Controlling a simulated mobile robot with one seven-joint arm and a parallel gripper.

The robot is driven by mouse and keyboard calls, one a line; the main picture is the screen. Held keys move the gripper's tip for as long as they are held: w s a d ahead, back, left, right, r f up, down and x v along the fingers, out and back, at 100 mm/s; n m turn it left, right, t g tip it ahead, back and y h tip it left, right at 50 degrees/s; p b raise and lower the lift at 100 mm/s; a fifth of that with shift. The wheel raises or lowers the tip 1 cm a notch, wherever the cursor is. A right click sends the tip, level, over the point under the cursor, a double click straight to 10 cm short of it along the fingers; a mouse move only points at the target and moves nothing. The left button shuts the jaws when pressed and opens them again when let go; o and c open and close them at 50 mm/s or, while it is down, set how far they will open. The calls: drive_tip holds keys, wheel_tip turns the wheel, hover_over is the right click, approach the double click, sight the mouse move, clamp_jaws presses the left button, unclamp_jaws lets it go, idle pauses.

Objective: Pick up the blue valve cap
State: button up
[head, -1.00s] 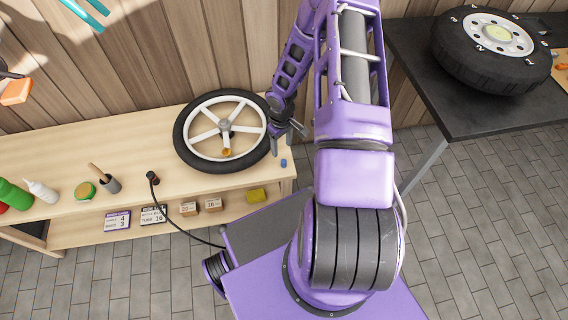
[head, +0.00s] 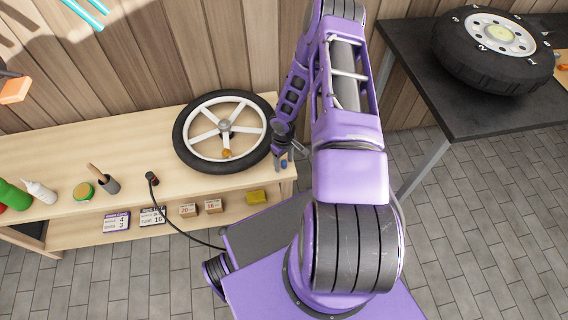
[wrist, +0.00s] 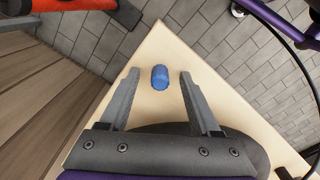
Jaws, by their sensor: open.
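The small blue valve cap (wrist: 160,77) lies on the light wooden workbench near its right front corner. It also shows in the head view (head: 284,164), partly between my fingers. My gripper (wrist: 159,76) is open above the bench, with one finger on each side of the cap. Gaps show between the cap and both fingers, and nothing is held. In the head view my gripper (head: 284,162) is just right of the spoked wheel.
The spoked wheel (head: 181,138) with a black tyre lies on the workbench (head: 130,140) close left of my gripper. The bench edges are close to the cap. A dark table (head: 450,115) with a large wheel stands right.

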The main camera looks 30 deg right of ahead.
clamp_jaws()
